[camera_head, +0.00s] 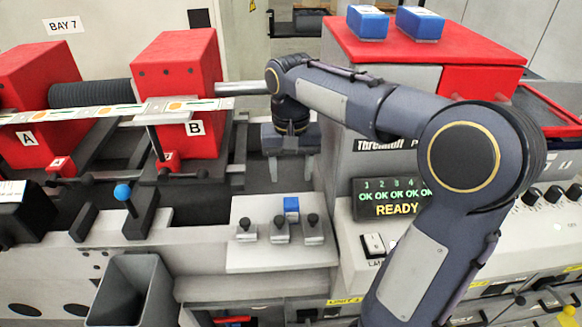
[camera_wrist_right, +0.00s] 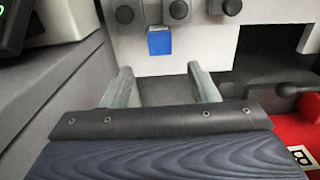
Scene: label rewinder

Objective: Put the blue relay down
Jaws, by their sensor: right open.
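A small blue relay (camera_head: 291,205) rests on the pale panel (camera_head: 250,212) among the black-knobbed levers, close behind the middle one. It also shows in the right wrist view (camera_wrist_right: 159,41), beyond my fingertips. My right gripper (camera_head: 290,174) points down behind the relay, fingers spread, with nothing between them. In the right wrist view the open fingertips (camera_wrist_right: 160,72) are apart from the relay. Two more blue relays, left (camera_head: 367,24) and right (camera_head: 419,25), sit on top of the red cabinet. My left gripper is out of view.
Red blocks A (camera_head: 35,95) and B (camera_head: 180,85) stand at left with a label strip across them. A blue-knobbed lever (camera_head: 122,192) stands at left front, above a grey bin (camera_head: 130,290). A display (camera_head: 392,198) reading READY is right of the panel.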

